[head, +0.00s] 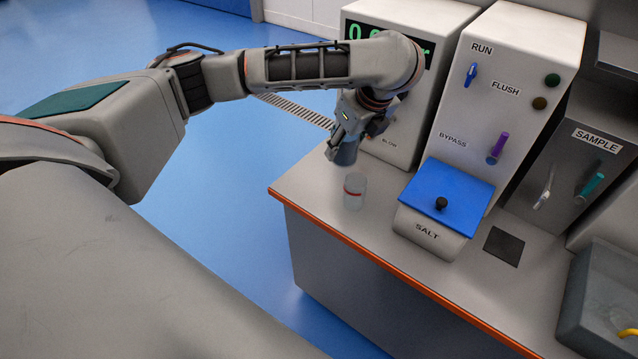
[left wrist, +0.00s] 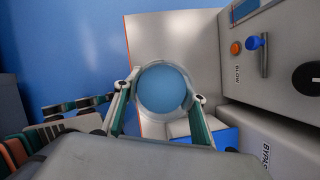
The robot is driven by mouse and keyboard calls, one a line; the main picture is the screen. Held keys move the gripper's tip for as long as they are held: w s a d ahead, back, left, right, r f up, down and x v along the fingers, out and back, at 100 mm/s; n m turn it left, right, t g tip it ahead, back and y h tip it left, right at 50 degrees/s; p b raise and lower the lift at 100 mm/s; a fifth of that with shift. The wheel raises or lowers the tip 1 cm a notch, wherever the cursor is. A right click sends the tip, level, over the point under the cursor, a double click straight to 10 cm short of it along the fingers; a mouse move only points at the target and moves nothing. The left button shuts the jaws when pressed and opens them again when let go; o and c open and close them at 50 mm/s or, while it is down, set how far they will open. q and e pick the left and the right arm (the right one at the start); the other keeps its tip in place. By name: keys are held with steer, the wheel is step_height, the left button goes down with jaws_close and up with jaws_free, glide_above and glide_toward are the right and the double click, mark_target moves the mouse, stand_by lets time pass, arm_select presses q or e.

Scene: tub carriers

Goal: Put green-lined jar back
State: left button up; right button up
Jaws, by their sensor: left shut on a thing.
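My left gripper (head: 343,147) is shut on a jar (head: 345,154), whose round, blue-tinted end (left wrist: 165,89) fills the space between the fingers in the left wrist view. I cannot make out a coloured line on this jar. It is held near the counter's left end; its exact height is unclear. A clear jar with a red line (head: 354,191) stands upright on the counter (head: 315,190), just below the held jar in the head view. My right gripper is not in view.
A box marked SALT with a blue lid (head: 449,194) stands right of the red-lined jar. Behind it are a machine marked RUN, FLUSH and BYPASS (head: 510,70) and a display unit (head: 395,100). A dark square (head: 504,246) and a grey basin (head: 585,310) lie farther right.

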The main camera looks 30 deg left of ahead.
arm_select(q)
steer(key=w+a+r+m+t+h, duration=0.2)
steer(key=w+a+m+h, duration=0.15)
steer(key=a+m, duration=0.6)
steer(key=shift+y, duration=0.35)
step_height(320, 180, down, 15)
steer(key=shift+w+f, duration=0.1)
steer(key=shift+w, duration=0.05)
step_height(320, 180, down, 4)
steer(key=shift+f, duration=0.2)
steer(key=o, duration=1.3)
steer(key=shift+c, duration=0.2)
